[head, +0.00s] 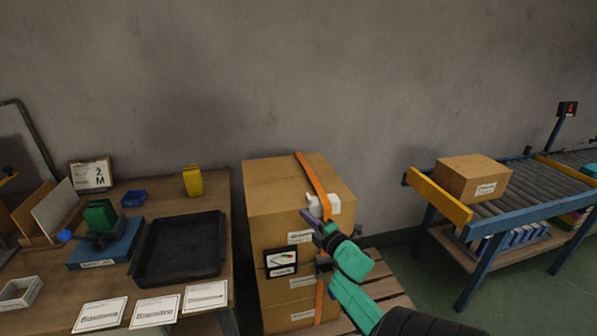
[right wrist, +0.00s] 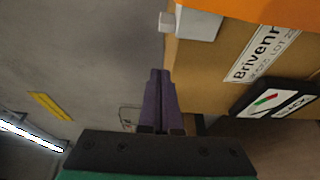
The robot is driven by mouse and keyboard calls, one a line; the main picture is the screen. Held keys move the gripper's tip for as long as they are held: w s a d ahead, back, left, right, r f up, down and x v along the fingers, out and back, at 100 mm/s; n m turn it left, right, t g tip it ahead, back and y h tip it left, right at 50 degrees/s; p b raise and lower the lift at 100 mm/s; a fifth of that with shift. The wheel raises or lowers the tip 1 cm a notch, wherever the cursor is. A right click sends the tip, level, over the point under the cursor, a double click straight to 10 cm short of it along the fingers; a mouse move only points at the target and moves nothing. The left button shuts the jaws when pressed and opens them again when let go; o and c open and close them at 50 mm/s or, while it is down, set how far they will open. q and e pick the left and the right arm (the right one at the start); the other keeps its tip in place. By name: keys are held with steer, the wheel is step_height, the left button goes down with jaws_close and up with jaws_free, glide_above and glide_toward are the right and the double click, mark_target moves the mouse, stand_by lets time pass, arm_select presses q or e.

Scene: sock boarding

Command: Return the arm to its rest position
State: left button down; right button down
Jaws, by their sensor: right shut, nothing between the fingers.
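My right arm comes in from the lower right of the head view, in green and black. Its gripper (head: 311,216) is in front of the upper part of a stack of cardboard boxes (head: 265,205). In the right wrist view the purple fingers of the gripper (right wrist: 159,85) lie together, with nothing between them. The side of a box (right wrist: 215,62) is just to the right of the fingers there; whether they touch it I cannot tell. My left gripper is not in view.
An orange strap (head: 310,172) and a white device (head: 328,203) are on the stack. A table with a black tray (head: 182,248), a blue stand (head: 105,245) and labelled cards (head: 155,310) is at left. A roller conveyor (head: 520,195) carrying a box (head: 470,177) is at right.

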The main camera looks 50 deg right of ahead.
steer(key=v, duration=0.5)
steer(key=shift+s+a, duration=0.1)
